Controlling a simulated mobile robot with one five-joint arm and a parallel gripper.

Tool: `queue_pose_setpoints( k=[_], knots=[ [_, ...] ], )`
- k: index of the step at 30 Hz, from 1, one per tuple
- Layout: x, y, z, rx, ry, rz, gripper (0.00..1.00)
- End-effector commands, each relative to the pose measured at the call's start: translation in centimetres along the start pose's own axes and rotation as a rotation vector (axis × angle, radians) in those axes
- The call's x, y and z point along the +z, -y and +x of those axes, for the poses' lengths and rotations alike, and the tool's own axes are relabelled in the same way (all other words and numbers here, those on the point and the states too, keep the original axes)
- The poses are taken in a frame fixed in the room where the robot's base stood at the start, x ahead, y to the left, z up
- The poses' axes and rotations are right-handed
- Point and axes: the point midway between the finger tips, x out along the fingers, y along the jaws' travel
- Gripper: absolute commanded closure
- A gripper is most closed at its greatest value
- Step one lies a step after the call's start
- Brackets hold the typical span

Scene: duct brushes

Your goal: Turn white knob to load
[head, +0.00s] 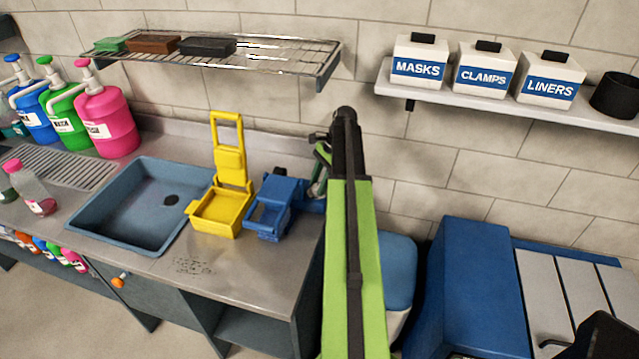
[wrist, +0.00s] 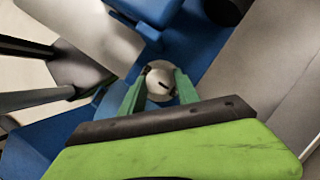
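The white knob (wrist: 158,78) is round, with a short dark mark on its face. It sits against blue surfaces in the wrist view. My gripper (wrist: 160,72) has its two green fingers on either side of the knob, one left and one right. The knob nearly fills the space between them, and I cannot tell whether the fingers touch it. In the head view my green and black arm rises in the middle, and a green fingertip part of my gripper (head: 322,155) shows left of its upper end. The knob is hidden in the head view.
Left of my arm are a yellow wringer-like holder (head: 219,210), a blue one (head: 268,222) and a sink (head: 95,215). A wire shelf (head: 290,55) and a shelf with labelled boxes (head: 480,98) hang above. A blue cabinet (head: 470,290) stands right.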

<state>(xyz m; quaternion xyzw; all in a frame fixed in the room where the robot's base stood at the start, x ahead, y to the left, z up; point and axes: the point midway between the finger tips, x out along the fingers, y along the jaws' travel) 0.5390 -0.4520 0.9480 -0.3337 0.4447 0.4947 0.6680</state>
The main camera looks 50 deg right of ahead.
Motion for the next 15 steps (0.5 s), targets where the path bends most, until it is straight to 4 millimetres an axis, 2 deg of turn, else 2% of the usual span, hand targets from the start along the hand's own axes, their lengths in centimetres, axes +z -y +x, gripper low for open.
queue_pose_setpoints(
  k=[1, 4, 15],
  knots=[
    [-0.04, 0.09, -0.04, -0.001, -0.001, 0.0, 0.57],
    [-0.01, 0.03, -0.02, 0.001, -0.001, 0.0, 0.45],
    [0.11, -0.06, -0.54, 0.003, 0.0, 0.001, 0.45]
  ],
)
